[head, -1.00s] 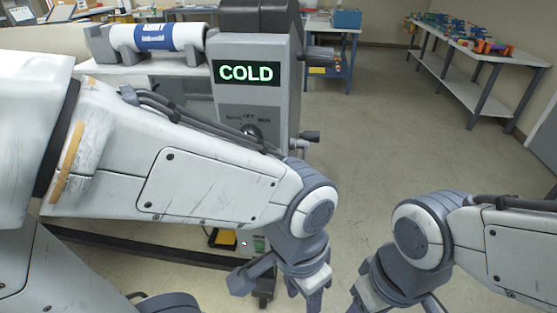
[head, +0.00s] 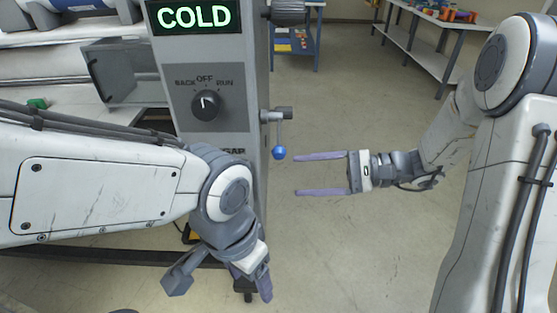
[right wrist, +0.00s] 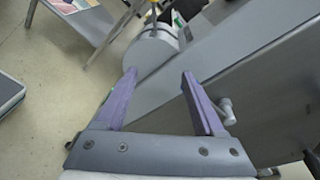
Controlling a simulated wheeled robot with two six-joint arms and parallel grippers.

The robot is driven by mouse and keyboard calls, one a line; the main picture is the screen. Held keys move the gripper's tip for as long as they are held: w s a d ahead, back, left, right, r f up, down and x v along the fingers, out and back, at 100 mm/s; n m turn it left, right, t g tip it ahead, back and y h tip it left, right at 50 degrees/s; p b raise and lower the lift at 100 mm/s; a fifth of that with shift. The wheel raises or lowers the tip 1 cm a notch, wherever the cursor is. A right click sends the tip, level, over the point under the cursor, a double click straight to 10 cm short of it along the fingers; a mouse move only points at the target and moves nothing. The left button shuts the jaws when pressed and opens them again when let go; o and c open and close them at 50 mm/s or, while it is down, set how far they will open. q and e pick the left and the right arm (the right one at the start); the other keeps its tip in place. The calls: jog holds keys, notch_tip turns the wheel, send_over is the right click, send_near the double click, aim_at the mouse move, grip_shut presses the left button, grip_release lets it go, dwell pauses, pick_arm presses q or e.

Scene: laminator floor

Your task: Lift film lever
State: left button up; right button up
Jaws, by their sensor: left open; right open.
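A lever with a blue ball knob (head: 279,152) hangs down from a grey pivot on the right side of the laminator (head: 215,60). My right gripper (head: 297,175) is open and empty just right of and slightly below the knob in the head view, its purple fingers pointing left at the machine. In the right wrist view the open fingers (right wrist: 159,74) show against the grey machine side, with no blue knob visible. My left gripper (head: 252,284) is open, low in front of the machine, partly hidden by its own wrist.
The laminator front has a green COLD display (head: 194,17) and a black BACK/OFF/RUN knob (head: 206,105), pointing near OFF. A dark grey wheel (head: 288,12) is above the lever. A table with colored items (head: 445,15) is at the back right; floor between is clear.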

aim_at(279, 154)
jog(key=w+d+m+t+y, duration=0.1)
jog(key=w+d+m+t, duration=0.1)
jog(key=w+d+t, duration=0.25)
jog(key=shift+g, duration=0.35)
jog(key=p+x, duration=0.1)
jog(key=x, duration=0.9)
jog(key=shift+a, duration=0.35)
grip_shut()
jog(key=shift+s, duration=0.1)
jog(key=shift+f, duration=0.1)
